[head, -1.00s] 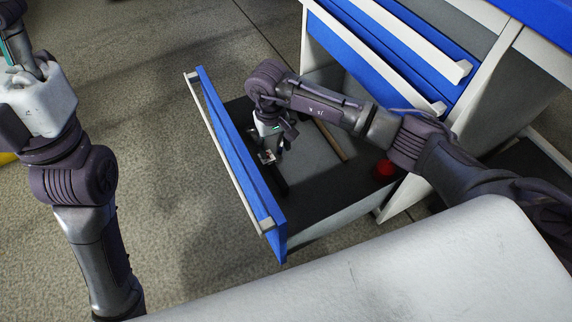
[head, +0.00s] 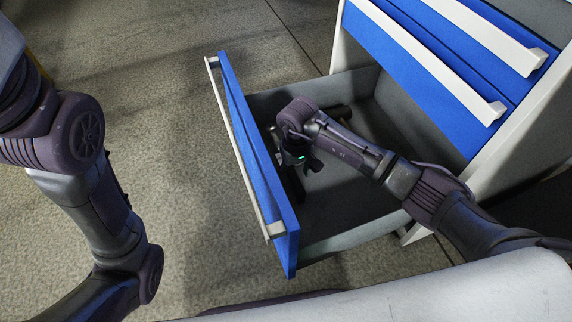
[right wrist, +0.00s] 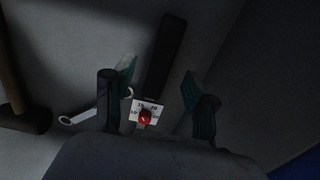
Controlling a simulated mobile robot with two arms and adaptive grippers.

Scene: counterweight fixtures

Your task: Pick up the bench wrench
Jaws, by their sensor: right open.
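My right gripper (head: 303,166) is inside the open drawer (head: 345,215), close behind its blue front. In the right wrist view its fingers (right wrist: 158,103) are apart. A dark-handled tool (right wrist: 166,50) with a white numbered plate and a red knob (right wrist: 146,117) lies between and beyond them. A small pale metal wrench (right wrist: 79,117) with a ring end lies at the left finger, which hides its middle. I cannot tell which of these is the bench wrench. I see no grasp. My left arm shows at the left in the head view; its gripper is out of frame.
A hammer with a wooden handle (right wrist: 10,75) and dark head lies left of the fingers in the right wrist view. The drawer walls enclose the gripper. Closed blue drawers (head: 425,75) rise behind. Open floor (head: 150,110) lies left of the drawer.

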